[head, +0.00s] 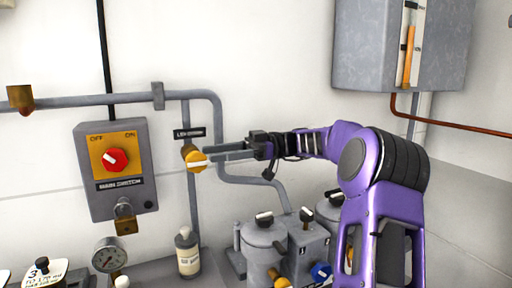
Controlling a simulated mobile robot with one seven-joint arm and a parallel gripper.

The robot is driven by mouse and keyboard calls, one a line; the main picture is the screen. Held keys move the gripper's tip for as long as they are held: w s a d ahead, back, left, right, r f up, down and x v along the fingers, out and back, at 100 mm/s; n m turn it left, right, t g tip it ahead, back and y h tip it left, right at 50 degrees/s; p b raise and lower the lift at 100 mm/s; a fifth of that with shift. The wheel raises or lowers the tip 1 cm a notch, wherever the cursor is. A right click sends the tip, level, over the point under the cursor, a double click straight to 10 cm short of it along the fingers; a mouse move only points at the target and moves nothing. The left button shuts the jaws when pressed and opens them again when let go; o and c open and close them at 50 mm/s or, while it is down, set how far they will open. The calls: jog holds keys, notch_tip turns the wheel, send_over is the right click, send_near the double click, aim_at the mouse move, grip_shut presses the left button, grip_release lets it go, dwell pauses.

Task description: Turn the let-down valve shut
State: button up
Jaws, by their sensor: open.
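The let-down valve (194,158) is a yellow knob with a white pointer on a grey pipe, below a dark label (190,133) that is partly hidden and begins with "LE". The pointer lies roughly level, tilted slightly. My gripper (207,153) reaches in from the right, its fingers open and pointing left at the knob. The fingertips are at the knob's right side in the picture. I cannot tell whether they touch it or stand in front of it.
A main switch box (116,197) with a red knob is left of the valve. A pressure gauge (108,254), a bottle (187,252) and grey canisters (263,245) stand below. A grey cabinet (372,45) hangs upper right. Grey pipes run along the wall.

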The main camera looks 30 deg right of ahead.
jog(key=d+p, duration=0.2)
jog(key=d, duration=1.1)
jog(key=shift+d, duration=0.25)
